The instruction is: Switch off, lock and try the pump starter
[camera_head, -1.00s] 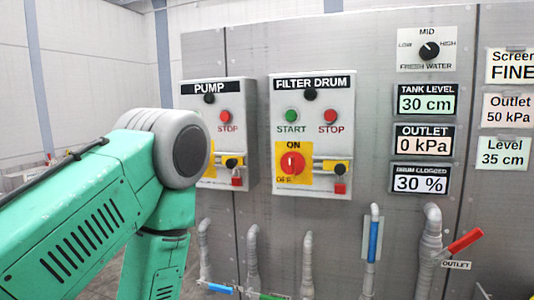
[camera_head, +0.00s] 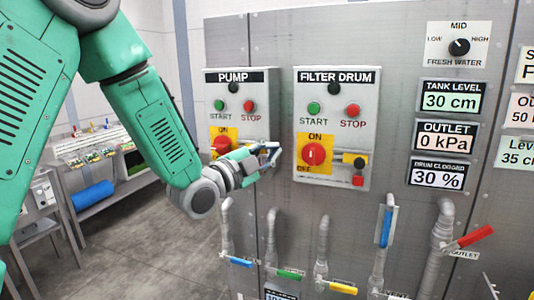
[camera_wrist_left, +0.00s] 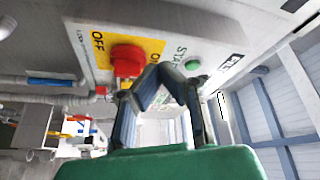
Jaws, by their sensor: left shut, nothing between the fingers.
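The pump starter (camera_head: 226,120) is a grey wall box with a green start button (camera_head: 219,105), a red stop button (camera_head: 248,106) and a red rotary switch (camera_head: 221,146) on a yellow plate. The switch position is unclear. My left gripper (camera_head: 272,154) is shut and empty, in front of the pump box's lower right, hiding its hasp and padlock. In the left wrist view the shut fingers (camera_wrist_left: 160,76) appear before a starter face with a red switch (camera_wrist_left: 127,62); its label is cut off. My right gripper is not in view.
The filter drum starter (camera_head: 335,125) hangs just right, its switch (camera_head: 313,154) upright at ON with a red padlock (camera_head: 358,181). Pipes with coloured valve handles (camera_head: 290,274) run below. A bench (camera_head: 130,184) stands at left.

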